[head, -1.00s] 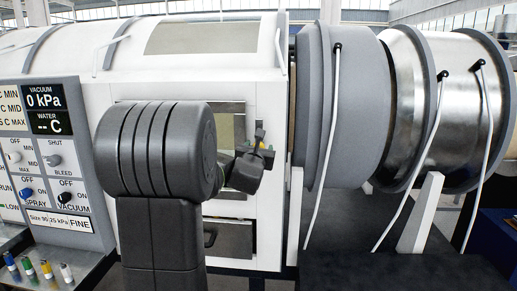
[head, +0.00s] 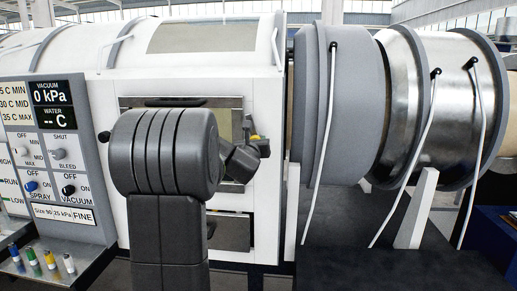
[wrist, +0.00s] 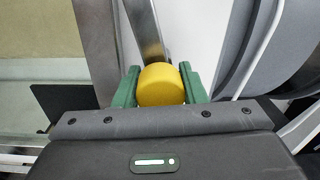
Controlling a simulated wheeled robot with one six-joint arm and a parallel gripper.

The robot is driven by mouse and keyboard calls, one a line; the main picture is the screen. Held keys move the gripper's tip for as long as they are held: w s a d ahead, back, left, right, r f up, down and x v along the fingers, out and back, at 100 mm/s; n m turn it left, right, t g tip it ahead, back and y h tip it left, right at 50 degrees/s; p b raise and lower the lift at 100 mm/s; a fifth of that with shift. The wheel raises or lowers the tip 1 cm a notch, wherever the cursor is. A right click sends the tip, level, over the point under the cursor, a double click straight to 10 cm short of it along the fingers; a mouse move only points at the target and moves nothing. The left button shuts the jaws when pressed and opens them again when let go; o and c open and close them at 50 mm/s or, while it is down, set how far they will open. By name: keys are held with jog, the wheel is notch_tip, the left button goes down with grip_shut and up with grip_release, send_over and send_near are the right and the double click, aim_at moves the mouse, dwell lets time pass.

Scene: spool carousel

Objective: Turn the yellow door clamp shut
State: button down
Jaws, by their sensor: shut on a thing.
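The yellow door clamp (wrist: 160,86) shows in the wrist view as a rounded yellow knob on a metal bar (wrist: 147,35). My gripper (wrist: 160,88) has its two green fingers on either side of the knob, shut on it. In the head view my gripper (head: 254,141) is small and partly hidden behind my own arm, in front of the white machine's panel. A bit of yellow (head: 256,138) shows at it there. How far the clamp is turned cannot be told.
The white machine (head: 268,100) has a grey door ring (head: 352,110) and metal drums (head: 450,100) at the right. A control panel (head: 62,150) with knobs and displays stands at the left. Small coloured bottles (head: 50,260) stand below it.

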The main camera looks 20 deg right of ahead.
jog(key=n+b, duration=0.1)
jog(key=n, duration=0.2)
jog(key=shift+f+n, duration=0.1)
jog(key=shift+n, duration=0.2)
jog(key=n+b, duration=0.1)
jog(key=n, duration=0.2)
jog(key=shift+n, duration=0.3)
jog(key=n+b, duration=0.1)
jog(key=n, duration=0.2)
jog(key=shift+n+t, duration=0.3)
jog(key=shift+n, duration=2)
jog(key=c, duration=0.9)
grip_release()
jog(key=b+v, duration=0.2)
jog(key=v, duration=1.2)
